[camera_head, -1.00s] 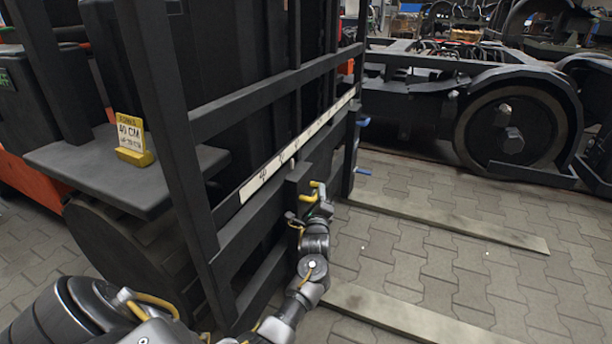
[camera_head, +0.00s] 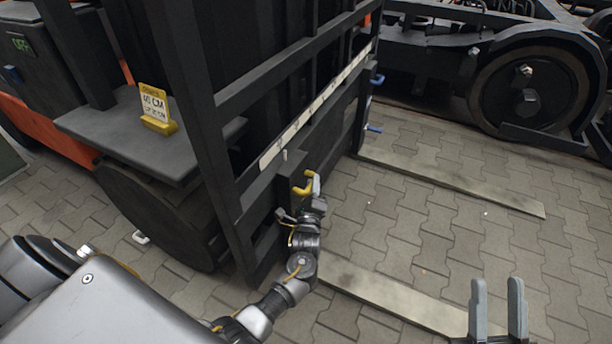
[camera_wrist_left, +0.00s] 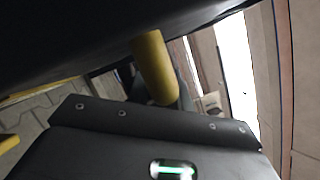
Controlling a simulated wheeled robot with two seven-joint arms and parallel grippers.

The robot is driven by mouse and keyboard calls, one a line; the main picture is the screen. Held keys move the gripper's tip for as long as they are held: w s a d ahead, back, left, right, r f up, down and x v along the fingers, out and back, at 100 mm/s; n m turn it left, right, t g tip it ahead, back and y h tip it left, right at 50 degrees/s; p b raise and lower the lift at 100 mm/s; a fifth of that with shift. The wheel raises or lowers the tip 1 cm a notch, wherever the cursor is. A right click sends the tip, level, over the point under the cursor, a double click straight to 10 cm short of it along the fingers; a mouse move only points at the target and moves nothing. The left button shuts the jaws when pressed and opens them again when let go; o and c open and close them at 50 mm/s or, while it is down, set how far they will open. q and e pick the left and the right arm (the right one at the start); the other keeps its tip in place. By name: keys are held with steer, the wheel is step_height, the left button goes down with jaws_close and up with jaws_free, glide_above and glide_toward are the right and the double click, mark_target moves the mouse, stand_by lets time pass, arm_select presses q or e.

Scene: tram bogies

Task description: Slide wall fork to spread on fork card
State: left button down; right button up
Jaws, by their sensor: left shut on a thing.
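The fork card (camera_head: 156,108) is a yellow stand with a white face on the truck's grey ledge; it reads a number in CM, too blurred to be sure of. The near fork (camera_head: 395,294) and the far fork (camera_head: 455,182) lie low over the paving, apart. The near fork's yellow handle (camera_head: 302,188) sticks out below a white scale strip (camera_head: 315,112); it also shows in the left wrist view (camera_wrist_left: 155,68). My left gripper (camera_head: 315,187) is shut on this handle. My right gripper (camera_head: 498,298) is open and empty at the lower right. I cannot tell which fork is the wall fork.
The truck's dark mast frame (camera_head: 190,110) stands close left of my left arm. A blue handle (camera_head: 375,128) sits by the far fork. A bogie wheel (camera_head: 530,95) stands at the back right. Paving between the forks is clear.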

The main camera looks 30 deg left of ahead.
arm_select(q)
steer(key=shift+s+r, duration=0.1)
steer(key=shift+s, duration=0.1)
arm_select(e)
steer(key=shift+w+a+f+g, duration=0.2)
steer(key=shift+a+g, duration=0.1)
steer(key=shift+g, duration=0.1)
arm_select(q)
steer(key=c, duration=1.3)
jaws_free()
arm_select(e)
steer(key=shift+s, duration=0.1)
arm_select(q)
steer(key=shift+s+d, duration=0.1)
steer(key=shift+s, duration=0.15)
steer(key=p+v, duration=0.2)
steer(key=v, duration=0.8)
steer(key=shift+s, duration=0.15)
arm_select(e)
steer(key=a+f+g, duration=0.1)
steer(key=g, duration=0.1)
steer(key=a+f+n+g, duration=0.1)
steer(key=f+g, duration=0.1)
steer(key=shift+a+f+h, duration=0.3)
